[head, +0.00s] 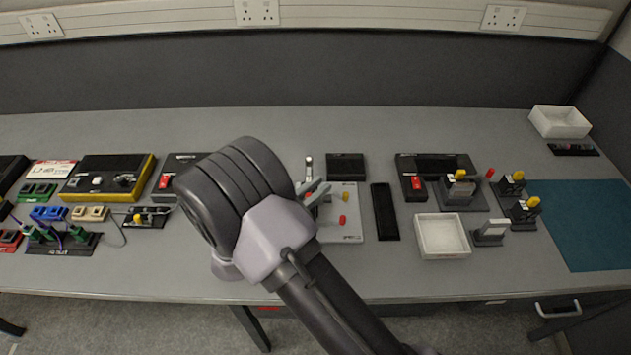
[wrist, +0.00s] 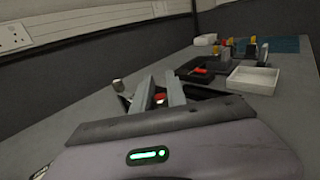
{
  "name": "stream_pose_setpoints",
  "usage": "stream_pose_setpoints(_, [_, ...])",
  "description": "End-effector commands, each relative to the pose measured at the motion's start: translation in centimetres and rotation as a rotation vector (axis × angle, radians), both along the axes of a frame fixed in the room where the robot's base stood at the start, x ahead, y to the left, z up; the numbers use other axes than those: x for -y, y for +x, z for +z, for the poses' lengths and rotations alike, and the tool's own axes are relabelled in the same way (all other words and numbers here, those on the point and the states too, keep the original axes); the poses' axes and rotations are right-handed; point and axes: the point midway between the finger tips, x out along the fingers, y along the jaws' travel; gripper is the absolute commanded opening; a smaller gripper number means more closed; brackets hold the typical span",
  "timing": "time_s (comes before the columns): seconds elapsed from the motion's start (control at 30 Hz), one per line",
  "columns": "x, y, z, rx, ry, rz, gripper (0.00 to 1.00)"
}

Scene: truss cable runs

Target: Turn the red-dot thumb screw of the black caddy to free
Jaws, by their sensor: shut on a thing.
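My gripper (head: 315,192) is low over the light grey plate in the middle of the bench. In the wrist view its two grey fingers (wrist: 162,92) are close around a small red-marked part (wrist: 160,98), mostly hidden between them. I cannot tell whether this is the red-dot thumb screw, or which way it is turned. The grey plate (head: 350,232) carries a yellow knob and a red knob (head: 342,220). I cannot single out the black caddy for certain.
A black box (head: 346,166) stands behind the plate and a black strip (head: 385,212) lies to its right. Further right are a red-switch box (head: 415,186), a white tray (head: 442,237) and black blocks with yellow knobs (head: 512,182). The back of the bench is clear.

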Motion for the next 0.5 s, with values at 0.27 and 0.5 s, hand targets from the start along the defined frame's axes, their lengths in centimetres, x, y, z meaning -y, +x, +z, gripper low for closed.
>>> stream_pose_setpoints(0.27, [0.06,-0.04,0.04,0.001,-0.001,-0.029,0.0])
stream_pose_setpoints(0.5, [0.07,-0.03,0.02,0.001,-0.001,-0.03,0.0])
